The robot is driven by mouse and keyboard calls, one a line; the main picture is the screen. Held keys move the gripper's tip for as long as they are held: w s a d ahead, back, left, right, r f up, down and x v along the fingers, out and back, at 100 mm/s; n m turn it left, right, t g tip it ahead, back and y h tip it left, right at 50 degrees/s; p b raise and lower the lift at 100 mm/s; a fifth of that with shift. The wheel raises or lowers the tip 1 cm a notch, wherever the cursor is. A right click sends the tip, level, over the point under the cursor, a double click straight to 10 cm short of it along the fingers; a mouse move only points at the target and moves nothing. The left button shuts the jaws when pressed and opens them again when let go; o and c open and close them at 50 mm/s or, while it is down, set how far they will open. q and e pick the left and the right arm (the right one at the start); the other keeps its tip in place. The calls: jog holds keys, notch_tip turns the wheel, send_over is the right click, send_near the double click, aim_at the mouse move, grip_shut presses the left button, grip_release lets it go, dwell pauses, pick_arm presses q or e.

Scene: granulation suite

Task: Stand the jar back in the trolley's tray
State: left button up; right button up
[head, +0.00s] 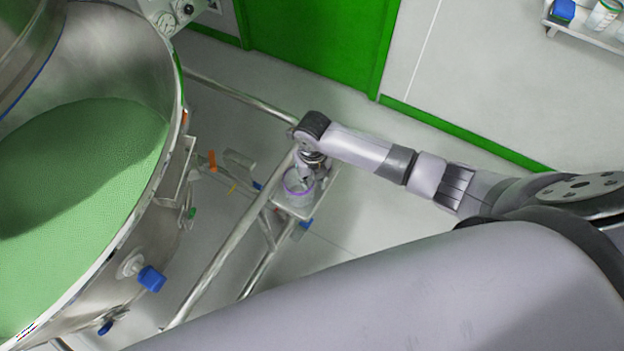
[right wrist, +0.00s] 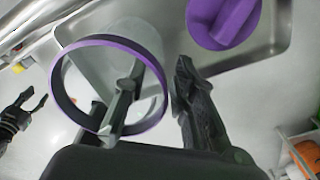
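The jar (head: 298,187) is clear with a purple rim. In the head view it looks upright over the trolley's small metal tray (head: 291,208). The right wrist view looks down on the jar's rim (right wrist: 62,92) and the tray (right wrist: 283,40); the jar's base seems to be on the tray, but contact is hard to tell. My right gripper (head: 309,170) is at the jar's rim. In the right wrist view its fingers (right wrist: 160,90) are apart, one within the rim's outline and one outside, with gaps beside the wall. My left gripper (right wrist: 28,108) seems to show at the left edge, fingers parted.
A purple lid-like piece (right wrist: 225,18) lies in the tray beside the jar. Trolley rails (head: 232,254) run past the tray. A large steel vessel (head: 160,215) with green contents stands at left. A wall shelf (head: 590,38) is at upper right. Floor right of the trolley is clear.

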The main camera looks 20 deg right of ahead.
notch_tip(320, 180, up, 12)
jog(key=shift+f+b, duration=0.1)
jog(key=shift+b, duration=0.2)
